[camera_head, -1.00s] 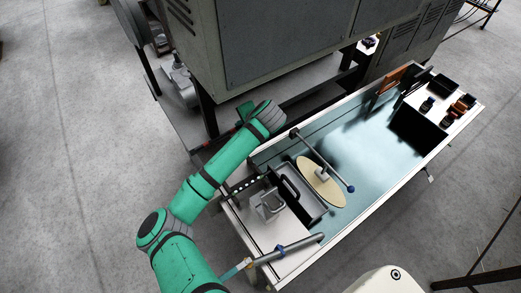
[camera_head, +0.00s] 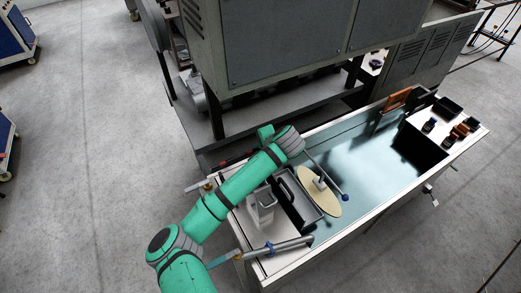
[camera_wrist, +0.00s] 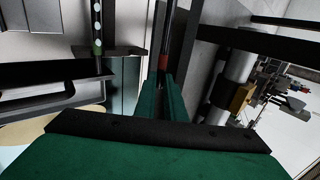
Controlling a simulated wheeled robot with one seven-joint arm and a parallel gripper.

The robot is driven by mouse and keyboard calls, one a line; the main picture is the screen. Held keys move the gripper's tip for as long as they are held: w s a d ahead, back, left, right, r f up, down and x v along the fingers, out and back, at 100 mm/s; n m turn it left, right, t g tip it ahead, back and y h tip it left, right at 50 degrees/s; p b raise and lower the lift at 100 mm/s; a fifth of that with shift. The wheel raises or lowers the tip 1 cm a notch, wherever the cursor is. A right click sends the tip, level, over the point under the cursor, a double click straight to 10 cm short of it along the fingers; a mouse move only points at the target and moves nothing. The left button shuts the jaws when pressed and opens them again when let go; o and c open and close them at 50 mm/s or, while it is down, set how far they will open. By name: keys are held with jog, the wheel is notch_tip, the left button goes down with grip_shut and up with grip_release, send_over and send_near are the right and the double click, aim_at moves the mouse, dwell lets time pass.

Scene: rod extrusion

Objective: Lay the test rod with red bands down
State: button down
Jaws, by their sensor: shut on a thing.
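The test rod with red bands (camera_wrist: 163,63) shows in the wrist view as a thin dark rod with one red band. It runs up from between the green fingers of my gripper (camera_wrist: 164,90) to the top of the picture. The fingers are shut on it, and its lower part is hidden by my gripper. In the head view my arm reaches to the back edge of a long bench (camera_head: 372,228).
A dark tray (camera_head: 300,205) and a round cream disc (camera_head: 322,203) with a bar over it stand at the bench's left part. A grey pipe with a blue band (camera_head: 290,244) lies in front. A large grey machine (camera_head: 280,50) stands behind. A dotted strip (camera_wrist: 97,25) hangs left in the wrist view.

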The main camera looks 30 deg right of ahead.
jog(key=shift+a+f, duration=0.1)
jog(key=shift+f, duration=4.2)
jog(key=c, duration=1.8)
grip_release()
jog(key=shift+o, duration=0.2)
